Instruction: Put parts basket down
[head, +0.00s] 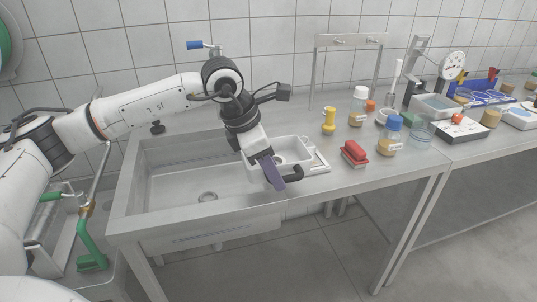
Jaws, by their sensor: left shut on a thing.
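The parts basket (293,150) is a shallow, white, rectangular container with a dark curved handle (293,175) at its near side. It is at the right end of the sink, by the steel worktop. I cannot tell whether it rests on the surface or hangs just above it. My left gripper (272,174) reaches down over the basket's near left side and is shut on the basket. The gripper and wrist hide part of its left and near walls. My right gripper is not in view.
The sink basin (165,187) is empty, with a tap (205,46) behind. A pale flat tray (320,163) lies just right of the basket. The front right worktop is clear.

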